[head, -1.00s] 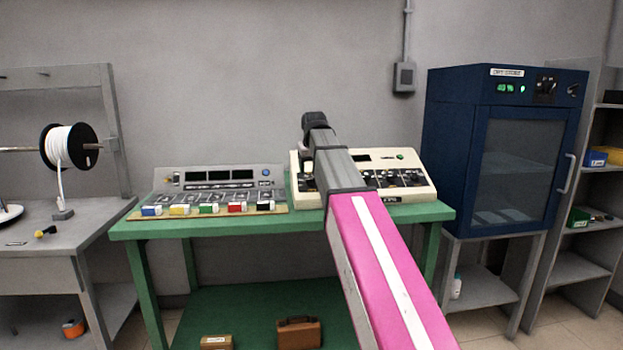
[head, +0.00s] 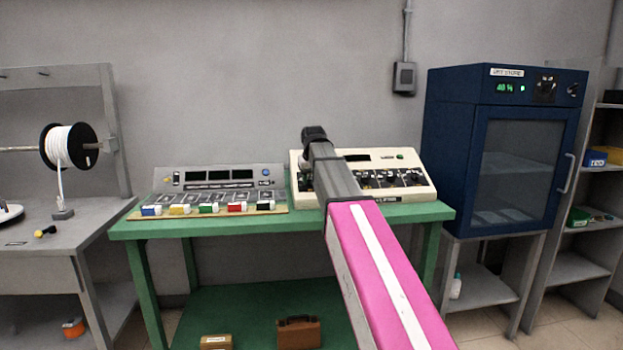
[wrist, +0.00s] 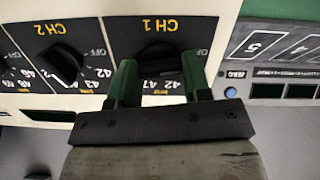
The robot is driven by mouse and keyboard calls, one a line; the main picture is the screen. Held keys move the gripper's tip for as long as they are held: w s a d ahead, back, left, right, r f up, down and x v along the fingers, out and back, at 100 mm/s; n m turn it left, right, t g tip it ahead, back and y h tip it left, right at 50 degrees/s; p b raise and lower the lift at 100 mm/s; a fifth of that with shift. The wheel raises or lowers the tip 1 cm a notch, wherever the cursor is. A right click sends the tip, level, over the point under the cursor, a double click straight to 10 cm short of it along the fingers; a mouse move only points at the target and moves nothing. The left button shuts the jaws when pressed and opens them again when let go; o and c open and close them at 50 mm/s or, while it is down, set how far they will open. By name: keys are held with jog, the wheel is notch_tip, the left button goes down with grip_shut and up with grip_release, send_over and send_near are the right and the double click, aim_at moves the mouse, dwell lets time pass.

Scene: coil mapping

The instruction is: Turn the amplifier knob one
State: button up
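The amplifier is a cream console (head: 420,190) with black knob panels on the right of the green bench. In the wrist view, its CH 1 knob (wrist: 160,58) is black and appears upside down under the yellow CH 1 label. My gripper (wrist: 160,75) has two green fingers standing apart, one on each side of this knob. Whether they touch its sides I cannot tell. The knob's lower part and pointer are hidden. In the head view, my arm covers the console's left part and hides the fingers.
The CH 2 knob (wrist: 61,62) sits close beside CH 1. A grey panel (head: 215,187) with coloured blocks stands left of the console on the green bench (head: 160,229). A blue dry-store cabinet (head: 455,150) stands to the right.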

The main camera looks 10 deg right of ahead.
jog(key=shift+m, duration=0.3)
jog(key=m, duration=0.3)
jog(key=shift+d+m+y, duration=0.1)
jog(key=shift+m+y, duration=0.4)
jog(key=shift+m, duration=1.5)
jog(key=o, duration=0.9)
jog(key=v, duration=1)
jog(key=shift+s+r, duration=0.3)
